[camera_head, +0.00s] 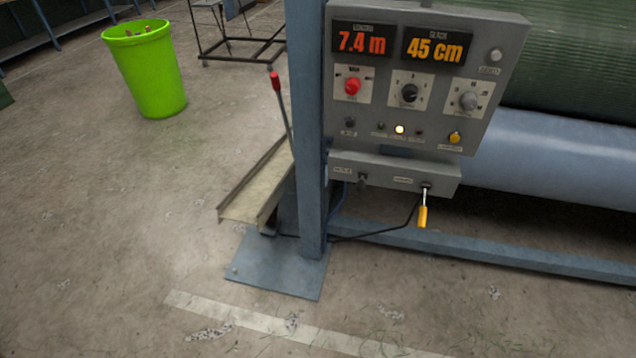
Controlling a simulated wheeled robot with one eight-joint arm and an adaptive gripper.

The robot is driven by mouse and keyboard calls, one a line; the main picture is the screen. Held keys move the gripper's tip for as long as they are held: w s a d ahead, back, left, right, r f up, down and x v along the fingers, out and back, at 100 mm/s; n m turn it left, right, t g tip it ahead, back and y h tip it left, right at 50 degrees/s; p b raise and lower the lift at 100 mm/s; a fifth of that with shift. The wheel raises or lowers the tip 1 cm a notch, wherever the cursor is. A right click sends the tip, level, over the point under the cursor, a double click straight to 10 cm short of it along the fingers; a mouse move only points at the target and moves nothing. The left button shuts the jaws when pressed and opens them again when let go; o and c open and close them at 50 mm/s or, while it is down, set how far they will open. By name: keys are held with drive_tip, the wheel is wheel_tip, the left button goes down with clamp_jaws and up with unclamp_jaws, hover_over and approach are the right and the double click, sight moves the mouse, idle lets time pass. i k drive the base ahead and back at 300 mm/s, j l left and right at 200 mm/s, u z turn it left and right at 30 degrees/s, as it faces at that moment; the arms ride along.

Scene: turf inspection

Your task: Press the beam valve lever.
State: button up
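Several levers are in view, and their labels are too small to read, so I cannot tell which is the beam valve lever. A lever with a yellow handle (422,215) hangs down from the right part of a small grey valve box (395,172). A short dark lever or knob (362,181) sits at the left part of that box. A long thin lever with a red grip (276,84) stands slightly tilted left of the blue post. My gripper is not in view.
A grey control panel (430,72) with displays reading 7.4 m and 45 cm sits above the box. A blue post (311,140) stands on a floor plate (275,268). Rollers (560,160) lie at right. A green bin (150,75) stands back left. Floor at front left is clear.

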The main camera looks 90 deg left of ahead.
sight(360, 185)
drive_tip(key=u, duration=2.95)
